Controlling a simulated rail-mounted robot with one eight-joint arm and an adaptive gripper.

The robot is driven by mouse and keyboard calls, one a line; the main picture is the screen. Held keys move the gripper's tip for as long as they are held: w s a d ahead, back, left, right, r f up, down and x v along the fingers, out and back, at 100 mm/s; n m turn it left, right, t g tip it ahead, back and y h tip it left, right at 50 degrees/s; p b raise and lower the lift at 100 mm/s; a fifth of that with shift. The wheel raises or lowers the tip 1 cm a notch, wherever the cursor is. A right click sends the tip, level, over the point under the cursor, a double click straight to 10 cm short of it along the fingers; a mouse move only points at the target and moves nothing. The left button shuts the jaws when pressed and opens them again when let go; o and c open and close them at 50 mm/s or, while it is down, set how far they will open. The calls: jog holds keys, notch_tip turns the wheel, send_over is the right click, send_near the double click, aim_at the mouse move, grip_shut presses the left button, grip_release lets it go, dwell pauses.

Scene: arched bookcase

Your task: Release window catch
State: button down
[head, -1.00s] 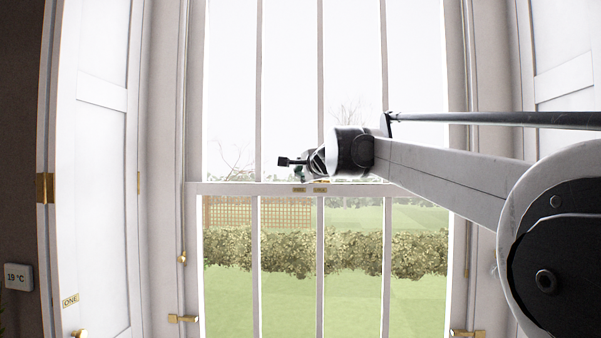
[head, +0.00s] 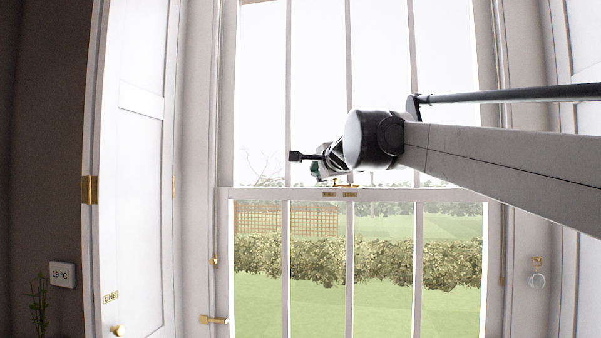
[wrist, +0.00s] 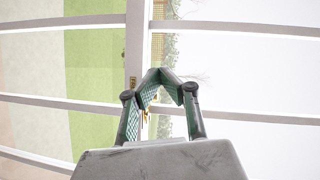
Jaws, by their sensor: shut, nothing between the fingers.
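The brass window catch (head: 345,184) sits on top of the white meeting rail (head: 270,193), near the middle of the sash window. In the wrist view, part of the catch (wrist: 146,117) shows between my finger linkages, and the rest is hidden by my gripper. My gripper (head: 316,171) is shut and empty, just above the rail and a little left of the catch in the head view. In the wrist view, the green-padded fingers of my gripper (wrist: 160,76) come together at their tips. I cannot tell whether they touch anything.
Small brass plates (head: 329,194) are on the rail's face. A white shutter (head: 140,170) stands at the left, with a brass fastener (head: 213,320) low on the frame. A thermostat (head: 62,274) and a plant (head: 39,300) are at far left.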

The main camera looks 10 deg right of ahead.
jog(key=s+a, duration=0.2)
jog(key=a, duration=0.1)
jog(key=shift+s+r+b, duration=0.25)
jog(key=shift+r+b, duration=0.1)
dwell(0.4)
jog(key=s+d+f+n+g+h+b, duration=0.1)
jog(key=s+d+f+n+g+b, duration=0.2)
jog(key=s+f, duration=1.1)
jog(key=s+d+f+n+g+b, duration=0.3)
jog(key=s+f, duration=1.1)
jog(key=f, duration=1.2)
jog(key=s+d+f+n+g+h+b, duration=0.1)
jog(key=s+d+f+n+g+b, duration=0.2)
jog(key=s+f, duration=1.1)
notch_tip(320, 180, down, 7)
jog(key=n+b, duration=0.3)
jog(key=n, duration=0.2)
jog(key=shift+n+h, duration=0.3)
